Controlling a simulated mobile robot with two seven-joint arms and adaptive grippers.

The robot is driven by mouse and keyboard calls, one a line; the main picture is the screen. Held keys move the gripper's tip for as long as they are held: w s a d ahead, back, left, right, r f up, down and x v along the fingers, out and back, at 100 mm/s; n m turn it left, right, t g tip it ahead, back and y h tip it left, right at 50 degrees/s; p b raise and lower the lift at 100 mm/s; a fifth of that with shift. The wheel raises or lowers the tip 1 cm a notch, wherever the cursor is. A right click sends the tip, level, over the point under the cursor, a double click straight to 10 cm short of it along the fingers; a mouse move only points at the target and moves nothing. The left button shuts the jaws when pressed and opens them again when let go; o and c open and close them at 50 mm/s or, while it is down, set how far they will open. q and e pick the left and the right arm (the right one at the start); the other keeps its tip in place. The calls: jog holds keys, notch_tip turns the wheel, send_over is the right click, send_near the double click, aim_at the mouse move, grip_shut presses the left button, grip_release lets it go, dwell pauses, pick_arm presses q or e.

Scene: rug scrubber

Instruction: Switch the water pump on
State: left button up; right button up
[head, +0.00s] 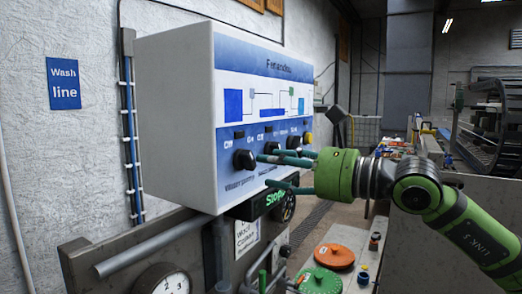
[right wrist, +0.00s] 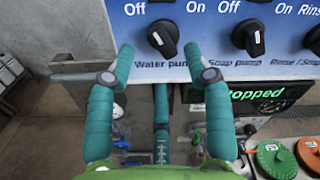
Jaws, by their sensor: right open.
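The white and blue control box (head: 172,115) hangs at the wall. Its black water pump knob (head: 244,160) is the leftmost in the row, between the "Off" and "On" marks. In the right wrist view this knob (right wrist: 163,36) sits above the "Water pump" label; I cannot tell surely which mark it points to. My right gripper (head: 268,171) is open and empty, its teal fingers reaching from the right toward the box front. In the wrist view the fingertips (right wrist: 166,64) lie apart, below and either side of the knob, with no visible contact. My left gripper is not in view.
A soap pump knob (right wrist: 248,38) stands just right of the water pump knob. A green "Stopped" display (right wrist: 257,96) is under the box. Orange (head: 334,256) and green (head: 320,280) lids lie lower right. A pipe and gauge (head: 163,280) are lower left.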

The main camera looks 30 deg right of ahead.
aim_at(252, 162)
jog(key=shift+r+p+x, duration=0.25)
jog(key=shift+p+x, duration=0.5)
jog(key=shift+x, duration=0.45)
jog(key=shift+w+a+f, duration=0.25)
jog(key=shift+w+a, duration=0.1)
jog(key=shift+w, duration=0.15)
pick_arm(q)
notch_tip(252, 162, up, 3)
pick_arm(e)
grip_shut()
